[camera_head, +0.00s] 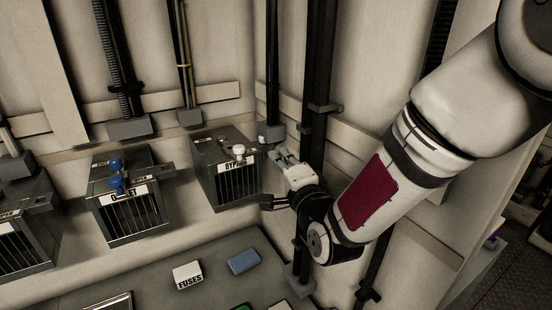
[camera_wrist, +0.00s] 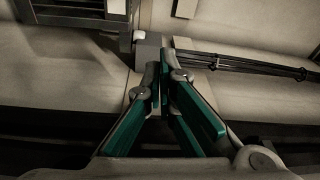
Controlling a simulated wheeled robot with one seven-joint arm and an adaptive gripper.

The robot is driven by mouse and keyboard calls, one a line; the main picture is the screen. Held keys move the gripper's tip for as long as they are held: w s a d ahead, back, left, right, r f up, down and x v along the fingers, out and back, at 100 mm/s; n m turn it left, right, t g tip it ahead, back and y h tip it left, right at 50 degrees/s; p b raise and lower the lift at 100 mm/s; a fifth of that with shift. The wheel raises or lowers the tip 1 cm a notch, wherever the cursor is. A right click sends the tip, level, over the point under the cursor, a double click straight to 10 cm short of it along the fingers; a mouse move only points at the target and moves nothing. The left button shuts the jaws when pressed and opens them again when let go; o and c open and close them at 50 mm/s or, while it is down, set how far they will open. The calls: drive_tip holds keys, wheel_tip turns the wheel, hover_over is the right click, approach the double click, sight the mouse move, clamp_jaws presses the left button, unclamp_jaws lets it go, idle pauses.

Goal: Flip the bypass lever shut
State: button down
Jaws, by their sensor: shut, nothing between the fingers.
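The bypass box (camera_head: 228,180), a dark box with a slatted front and a partly visible "BYP" label, is mounted on the wall at the centre in the head view. The bypass lever (camera_head: 238,150) shows as a white knob on its top; the lever's exact angle is too small to tell. My gripper (camera_head: 281,157) is just right of the box, apart from the knob. In the wrist view my gripper's green-padded fingers (camera_wrist: 166,58) meet at the tips with nothing between them.
The outlet box (camera_head: 128,205) with blue knobs stands to the left, and another box (camera_head: 22,235) is beyond it. Vertical pipes (camera_head: 272,70) rise behind the boxes. A fuses box (camera_head: 188,274) and a blue block (camera_head: 243,262) lie on the grey surface below.

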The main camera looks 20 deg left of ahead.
drive_tip(key=w+a+p, duration=0.2)
drive_tip(key=a, duration=0.5)
drive_tip(key=shift+w+f, duration=0.15)
drive_tip(key=shift+w, duration=0.15)
drive_tip(key=shift+s, duration=0.1)
